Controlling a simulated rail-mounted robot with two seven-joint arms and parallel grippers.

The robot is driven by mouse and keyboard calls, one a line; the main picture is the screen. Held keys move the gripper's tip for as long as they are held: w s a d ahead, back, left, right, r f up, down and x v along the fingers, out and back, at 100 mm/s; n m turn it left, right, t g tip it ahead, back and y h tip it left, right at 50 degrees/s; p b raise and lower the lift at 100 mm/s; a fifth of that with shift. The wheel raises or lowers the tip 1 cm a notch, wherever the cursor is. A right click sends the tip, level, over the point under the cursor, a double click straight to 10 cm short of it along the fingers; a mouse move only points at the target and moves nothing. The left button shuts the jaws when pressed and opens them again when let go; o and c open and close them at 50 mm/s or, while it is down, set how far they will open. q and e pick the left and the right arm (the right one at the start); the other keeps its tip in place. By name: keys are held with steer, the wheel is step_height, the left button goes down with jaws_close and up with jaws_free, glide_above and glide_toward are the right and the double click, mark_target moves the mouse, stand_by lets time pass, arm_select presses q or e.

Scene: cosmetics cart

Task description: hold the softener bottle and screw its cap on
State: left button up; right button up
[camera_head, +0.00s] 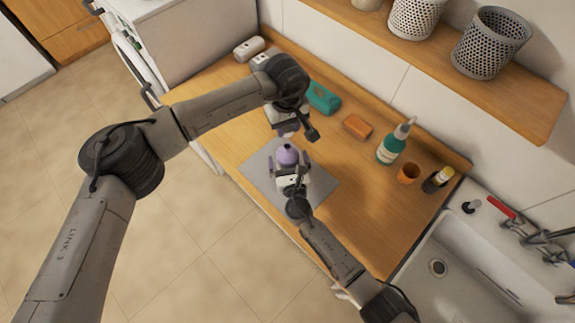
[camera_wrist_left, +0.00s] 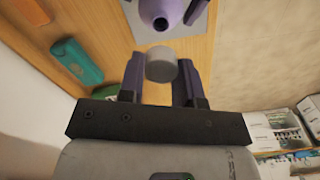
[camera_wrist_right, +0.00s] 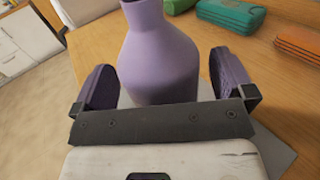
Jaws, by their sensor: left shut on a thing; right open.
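The purple softener bottle (camera_head: 287,155) stands upright on a grey mat (camera_head: 257,172) in the head view. In the left wrist view its open mouth (camera_wrist_left: 160,22) shows with no cap on it. My left gripper (camera_head: 288,130) is shut on a grey round cap (camera_wrist_left: 161,65), held apart from the bottle and behind it in the head view. My right gripper (camera_head: 291,168) is open at the near side of the bottle. In the right wrist view its fingers (camera_wrist_right: 160,85) stand on either side of the bottle body (camera_wrist_right: 158,62), with gaps on both sides.
A sink (camera_head: 470,262) lies right; a shelf (camera_head: 440,60) hangs above.

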mark_target(287, 145)
steer(key=shift+w+a, duration=0.1)
steer(key=shift+w, duration=0.6)
steer(key=c, duration=1.3)
arm_select(q)
steer(key=shift+f, duration=2.55)
steer(key=shift+f, duration=0.15)
steer(key=shift+f, duration=0.75)
steer(key=shift+f, duration=0.5)
